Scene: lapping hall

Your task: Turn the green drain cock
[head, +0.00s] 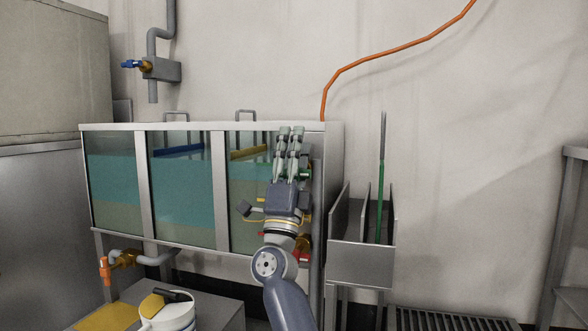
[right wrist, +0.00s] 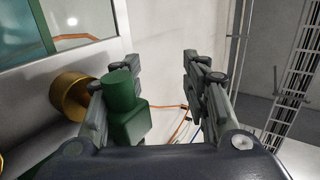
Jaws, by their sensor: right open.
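The green drain cock (right wrist: 126,106) shows in the right wrist view as a green handle beside a round brass fitting (right wrist: 70,96) on the grey tank wall. In the head view a bit of green (head: 305,173) shows beside my right gripper (head: 290,132), which hides most of the cock. My right gripper (right wrist: 152,95) is open. The green handle lies between its two fingers, close to the left finger in the wrist view; whether they touch I cannot tell. A wide gap separates the handle from the right finger. My left gripper is not in view.
The glass-fronted tank (head: 142,190) stands behind my right arm. A blue-handled valve (head: 130,64) is on the wall above, an orange-handled one (head: 104,268) below left. A grey rack (head: 360,262) stands close right. A white bucket (head: 168,315) sits front left.

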